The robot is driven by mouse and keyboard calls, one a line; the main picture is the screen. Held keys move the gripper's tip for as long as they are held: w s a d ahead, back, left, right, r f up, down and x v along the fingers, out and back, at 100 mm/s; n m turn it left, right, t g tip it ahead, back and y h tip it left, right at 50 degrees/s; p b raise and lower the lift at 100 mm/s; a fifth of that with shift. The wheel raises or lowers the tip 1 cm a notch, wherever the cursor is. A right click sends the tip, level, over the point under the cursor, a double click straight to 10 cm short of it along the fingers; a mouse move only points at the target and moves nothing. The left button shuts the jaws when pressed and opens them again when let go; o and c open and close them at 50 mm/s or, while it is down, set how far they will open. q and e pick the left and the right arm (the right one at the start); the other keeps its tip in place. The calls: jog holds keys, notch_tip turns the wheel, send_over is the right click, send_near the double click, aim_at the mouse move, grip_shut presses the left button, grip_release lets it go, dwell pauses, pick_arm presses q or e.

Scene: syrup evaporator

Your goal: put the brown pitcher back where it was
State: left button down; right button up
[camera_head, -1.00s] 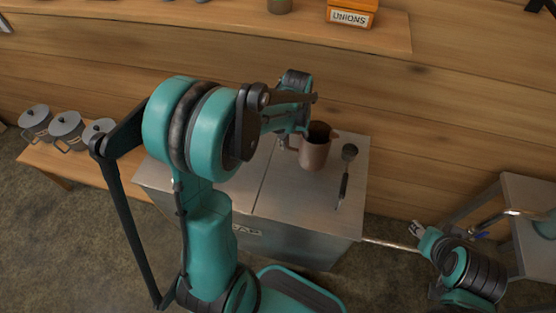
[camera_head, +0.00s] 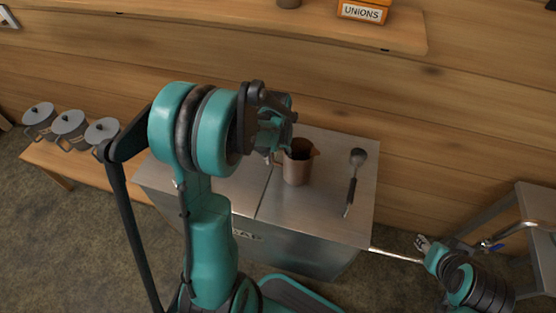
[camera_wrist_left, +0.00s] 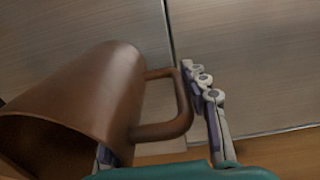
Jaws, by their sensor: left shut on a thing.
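The brown pitcher (camera_head: 297,171) is over the right part of the steel evaporator top (camera_head: 310,215), left of the ladle. I cannot tell whether its base touches the metal. My left gripper (camera_head: 273,157) is at the pitcher's left side, partly hidden by its own arm. In the left wrist view the pitcher (camera_wrist_left: 95,92) fills the left side, tilted in the picture, with its handle between the fingers. One finger (camera_wrist_left: 208,100) shows beyond the handle; the other is mostly hidden behind the body. My right gripper (camera_head: 422,243) is low at the right, too small to read.
A dark ladle (camera_head: 353,182) lies on the top at right. Several grey lidded pots (camera_head: 70,127) stand on a low wooden bench at left. A metal stand (camera_head: 535,210) is at far right. The top's front right is clear.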

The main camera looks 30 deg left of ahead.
pick_arm(q)
jog(key=shift+f, duration=0.2)
jog(key=c, duration=0.8)
grip_release()
jog(key=shift+r, duration=0.15)
